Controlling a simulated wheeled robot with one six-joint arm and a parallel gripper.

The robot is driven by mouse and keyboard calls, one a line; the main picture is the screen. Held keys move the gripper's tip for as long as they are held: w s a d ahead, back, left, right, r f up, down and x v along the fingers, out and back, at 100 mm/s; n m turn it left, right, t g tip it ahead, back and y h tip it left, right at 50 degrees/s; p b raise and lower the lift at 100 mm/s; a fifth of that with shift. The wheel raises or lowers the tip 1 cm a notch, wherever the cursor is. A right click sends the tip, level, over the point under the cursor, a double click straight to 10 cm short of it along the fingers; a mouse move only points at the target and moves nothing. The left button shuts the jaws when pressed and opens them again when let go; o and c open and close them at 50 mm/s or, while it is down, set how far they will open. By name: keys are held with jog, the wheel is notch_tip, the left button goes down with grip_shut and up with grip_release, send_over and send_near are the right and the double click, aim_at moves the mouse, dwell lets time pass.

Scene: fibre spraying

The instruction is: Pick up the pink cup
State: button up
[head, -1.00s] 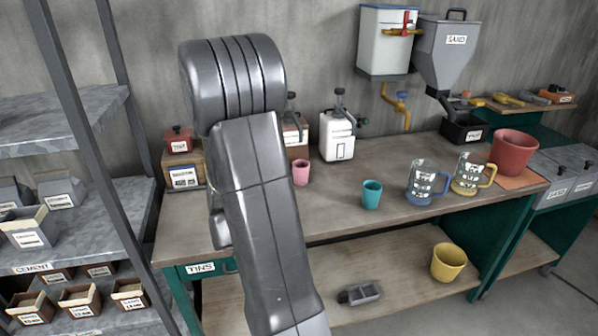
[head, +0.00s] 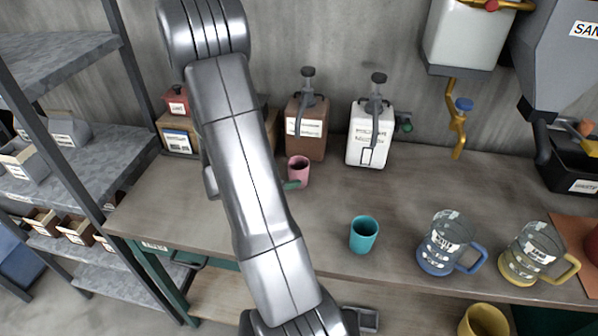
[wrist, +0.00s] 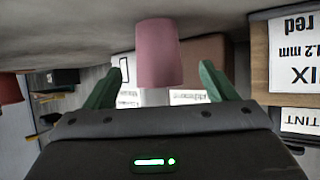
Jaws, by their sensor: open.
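The pink cup (head: 298,171) stands on the workbench (head: 330,205), in front of a brown dispenser bottle. In the wrist view, which is upside down, the pink cup (wrist: 158,54) is just beyond and between the two green fingers of my gripper (wrist: 161,88). The fingers are spread open with nothing held. In the head view one green fingertip (head: 292,185) shows by the cup's lower left side; the rest of my gripper is hidden behind my arm. I cannot tell whether a finger touches the cup.
A brown dispenser (head: 306,128) and a white dispenser (head: 370,133) stand behind the cup. A teal cup (head: 364,234), a blue-handled jug (head: 446,243) and a yellow-handled jug (head: 532,252) are to the right. A labelled box (head: 178,134) is at the back left.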

aim_at(292, 176)
jog(key=shift+x, duration=1.15)
jog(key=shift+f+p+x, duration=0.25)
jog(key=shift+p+x, duration=0.3)
jog(key=shift+x, duration=2.2)
jog(key=shift+s, duration=0.15)
jog(key=shift+c, duration=0.2)
jog(key=c, duration=1.1)
jog(key=shift+s+r, duration=0.1)
jog(key=shift+r, duration=0.1)
jog(key=shift+c, duration=0.2)
